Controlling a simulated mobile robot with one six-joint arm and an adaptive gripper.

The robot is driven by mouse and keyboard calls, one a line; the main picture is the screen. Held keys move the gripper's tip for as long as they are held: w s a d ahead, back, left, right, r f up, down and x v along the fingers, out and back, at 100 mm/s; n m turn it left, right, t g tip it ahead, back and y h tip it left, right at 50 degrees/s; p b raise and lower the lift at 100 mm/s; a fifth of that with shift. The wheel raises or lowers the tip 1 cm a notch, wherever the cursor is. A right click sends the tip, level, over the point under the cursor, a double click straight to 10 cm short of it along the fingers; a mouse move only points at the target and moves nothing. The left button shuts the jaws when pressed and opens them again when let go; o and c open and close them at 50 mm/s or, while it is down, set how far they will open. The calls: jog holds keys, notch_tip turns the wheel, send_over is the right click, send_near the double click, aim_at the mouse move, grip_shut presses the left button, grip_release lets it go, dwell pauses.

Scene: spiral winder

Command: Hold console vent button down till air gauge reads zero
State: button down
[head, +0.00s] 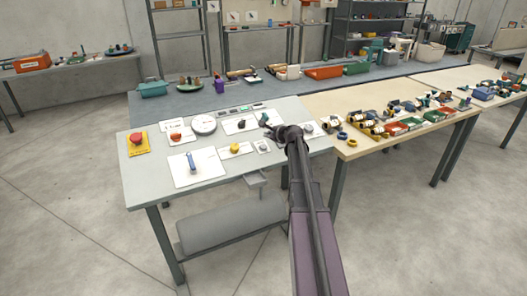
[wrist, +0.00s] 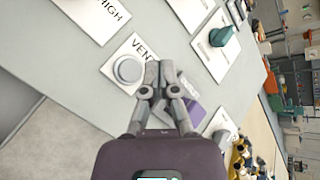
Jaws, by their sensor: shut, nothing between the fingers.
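The vent button is a round grey button (wrist: 127,68) on a white plate marked VENT in the wrist view. In the head view it appears as a small grey button (head: 263,146) near the console's front edge. My gripper (wrist: 161,72) is shut and empty, its fingertips just to the right of the button in the wrist view. In the head view my gripper (head: 279,131) is over the console's right part. I cannot tell its height or any contact. The round white gauge (head: 204,124) stands at the console's back; its reading is too small to tell.
The console (head: 142,180) also carries a red button (head: 137,138) on yellow, a blue lever (head: 192,163), a yellow knob (head: 235,148) and other controls. A purple part (wrist: 196,110) lies right of my fingers. A wooden bench (head: 350,150) with small parts adjoins on the right.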

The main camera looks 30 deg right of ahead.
aim_at(262, 144)
jog(key=shift+w+f+b, duration=0.25)
jog(key=shift+f+b, duration=0.4)
jog(key=shift+f, duration=0.1)
jog(key=shift+w+f+b, duration=0.25)
jog(key=shift+f+b, duration=0.45)
jog(key=shift+f, duration=0.1)
jog(key=shift+w+f+b, duration=0.25)
jog(key=shift+f+b, duration=0.4)
jog(key=shift+f, duration=0.1)
jog(key=shift+w+d+f+b, duration=0.1)
jog(key=shift+w+f+b, duration=0.15)
jog(key=shift+f+b, duration=0.55)
dwell(0.9)
jog(key=shift+r, duration=0.1)
dwell(3.5)
jog(key=shift+s+r+p, duration=0.25)
jog(key=shift+r+p, duration=0.5)
jog(key=shift+p, duration=0.1)
